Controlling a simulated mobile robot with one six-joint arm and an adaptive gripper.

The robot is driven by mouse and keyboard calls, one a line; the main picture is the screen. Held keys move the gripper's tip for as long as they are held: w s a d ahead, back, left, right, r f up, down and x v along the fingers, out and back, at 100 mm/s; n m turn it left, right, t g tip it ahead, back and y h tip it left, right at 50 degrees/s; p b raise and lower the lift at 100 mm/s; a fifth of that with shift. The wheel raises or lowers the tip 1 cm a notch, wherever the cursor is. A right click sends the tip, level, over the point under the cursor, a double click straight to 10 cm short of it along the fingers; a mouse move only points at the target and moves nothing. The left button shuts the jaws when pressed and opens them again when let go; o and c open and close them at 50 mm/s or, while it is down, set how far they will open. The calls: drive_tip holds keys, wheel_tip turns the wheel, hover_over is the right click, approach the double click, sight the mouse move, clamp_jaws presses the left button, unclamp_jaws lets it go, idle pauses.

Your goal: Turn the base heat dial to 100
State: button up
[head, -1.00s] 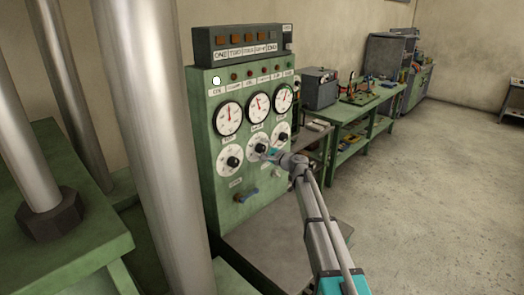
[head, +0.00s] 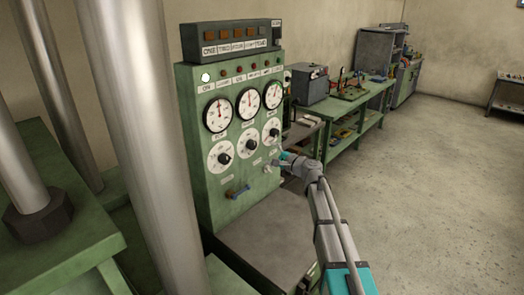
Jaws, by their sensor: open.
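A green control panel (head: 226,183) carries three white dials with black knobs: the left dial (head: 213,164), the middle dial (head: 241,147) and the right dial (head: 267,138). Their labels are too small to read, so I cannot tell which is the base heat dial. My gripper (head: 277,157) is open, just below the right dial in the picture. No dial is visibly gripped. The fingers are small, and I cannot tell whether they touch the panel.
Three round gauges (head: 249,103) sit above the dials, under a dark box with orange buttons (head: 231,34). A large metal column (head: 150,130) stands in front at left. The floor (head: 440,190) at right is clear.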

drive_tip(key=shift+v, duration=1.35)
drive_tip(key=s+d+f+n+g+h, duration=0.2)
drive_tip(key=s+f+n+g+h, duration=0.15)
drive_tip(key=s+f, duration=0.4)
drive_tip(key=s+d+f+n+g+h, duration=0.25)
drive_tip(key=s+f+n, duration=0.25)
drive_tip(key=s, duration=0.5)
drive_tip(key=s+d+f+n+g+h, duration=0.1)
drive_tip(key=s+d+f+g+h, duration=0.1)
drive_tip(key=s+d, duration=0.4)
drive_tip(key=s+d+f+n+g+h, duration=0.2)
drive_tip(key=s+d+h, duration=0.4)
drive_tip(key=s, duration=0.4)
drive_tip(key=shift+s+d+f+g, duration=0.25)
drive_tip(key=shift+d+f+g, duration=0.25)
drive_tip(key=shift+d+f, duration=0.45)
drive_tip(key=shift+a+f, duration=0.1)
drive_tip(key=shift+a, duration=0.1)
